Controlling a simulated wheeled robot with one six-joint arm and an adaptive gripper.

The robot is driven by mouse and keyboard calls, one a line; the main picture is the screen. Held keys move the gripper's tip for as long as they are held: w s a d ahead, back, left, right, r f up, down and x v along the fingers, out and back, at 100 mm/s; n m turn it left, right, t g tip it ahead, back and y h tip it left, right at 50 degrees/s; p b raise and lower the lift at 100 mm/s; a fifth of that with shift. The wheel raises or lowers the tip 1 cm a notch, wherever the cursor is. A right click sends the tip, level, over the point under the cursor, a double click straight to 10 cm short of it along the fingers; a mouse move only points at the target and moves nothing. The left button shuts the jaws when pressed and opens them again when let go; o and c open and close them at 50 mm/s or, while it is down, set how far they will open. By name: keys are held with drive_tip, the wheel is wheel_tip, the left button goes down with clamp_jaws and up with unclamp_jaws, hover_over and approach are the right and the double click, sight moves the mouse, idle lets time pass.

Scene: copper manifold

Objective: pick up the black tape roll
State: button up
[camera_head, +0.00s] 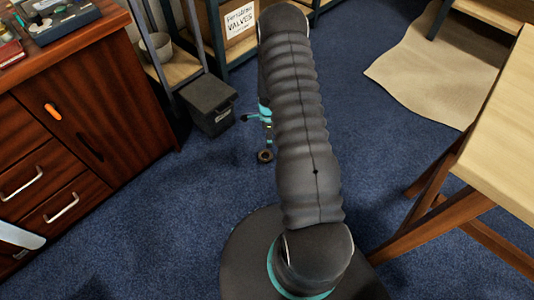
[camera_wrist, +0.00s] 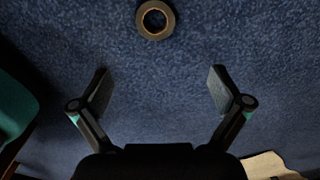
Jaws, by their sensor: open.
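The black tape roll (camera_wrist: 142,20) lies flat on the blue carpet in the wrist view, near the top edge, with its hole facing up. It also shows small in the head view (camera_head: 265,156), just left of my arm. My gripper (camera_wrist: 160,84) is open and empty in the wrist view. Its two fingers are wide apart, and the roll lies beyond the fingertips, roughly in line with the gap between them. In the head view my arm hides most of the gripper.
A wooden cabinet (camera_head: 95,120) with drawers stands at the left. A black box (camera_head: 211,103) sits on the carpet by a shelf. A light wooden table (camera_head: 505,140) is at the right, and a beige mat (camera_head: 430,75) lies at the back right. Carpet around the roll is clear.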

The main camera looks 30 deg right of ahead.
drive_tip(key=a, duration=0.1)
hover_over(266, 157)
wheel_tip(266, 157, down, 9)
drive_tip(key=shift+a+r, duration=0.1)
drive_tip(key=shift+r, duration=0.1)
drive_tip(key=shift+s+f, duration=0.15)
drive_tip(key=shift+f, duration=2.45)
drive_tip(key=c, duration=1.2)
drive_tip(key=shift+c, duration=0.2)
